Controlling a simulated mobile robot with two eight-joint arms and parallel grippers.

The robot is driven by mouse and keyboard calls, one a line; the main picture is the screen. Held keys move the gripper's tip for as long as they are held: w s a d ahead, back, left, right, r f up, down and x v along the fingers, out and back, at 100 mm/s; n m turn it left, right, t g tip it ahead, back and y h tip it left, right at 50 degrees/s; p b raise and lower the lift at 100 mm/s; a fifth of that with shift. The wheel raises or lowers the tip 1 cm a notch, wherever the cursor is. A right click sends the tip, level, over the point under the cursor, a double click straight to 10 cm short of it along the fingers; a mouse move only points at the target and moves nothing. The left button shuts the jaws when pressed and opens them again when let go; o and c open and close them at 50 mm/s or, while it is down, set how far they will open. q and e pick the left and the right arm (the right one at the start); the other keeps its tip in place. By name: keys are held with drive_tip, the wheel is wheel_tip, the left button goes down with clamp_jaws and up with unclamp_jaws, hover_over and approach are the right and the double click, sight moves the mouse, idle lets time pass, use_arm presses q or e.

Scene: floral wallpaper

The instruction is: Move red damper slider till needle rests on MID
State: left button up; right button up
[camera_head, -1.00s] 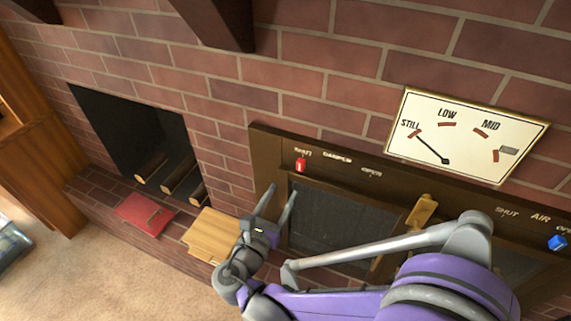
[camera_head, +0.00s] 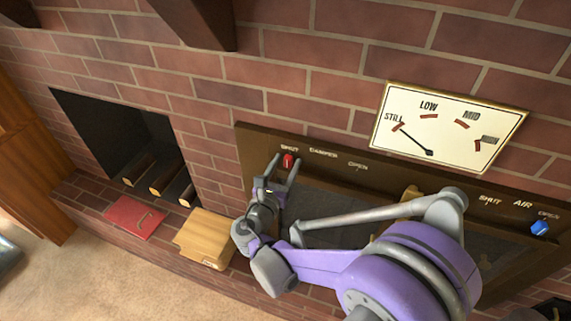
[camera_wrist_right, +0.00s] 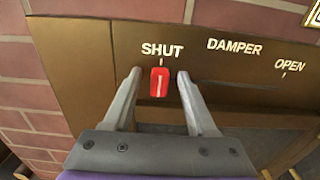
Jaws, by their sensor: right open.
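The red damper slider (camera_head: 288,160) stands at the SHUT end of the damper track on the brown stove panel (camera_head: 246,150). In the right wrist view the red slider (camera_wrist_right: 159,81) shows between the two fingers of my right gripper (camera_wrist_right: 158,80), below the word SHUT. My right gripper (camera_head: 284,164) is open, its fingers on either side of the slider, and I see no grip on it. The dial (camera_head: 448,125) on the brick wall has its needle (camera_head: 415,141) pointing at STILL. My left gripper is not in view.
A blue air slider (camera_head: 540,228) is at the panel's right end. A fireplace with logs (camera_head: 166,179), a red book-like item (camera_head: 135,217) and a wooden board (camera_head: 206,238) are to the left. My purple right arm covers part of the stove door.

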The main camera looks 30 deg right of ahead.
clamp_jaws()
idle(1.3)
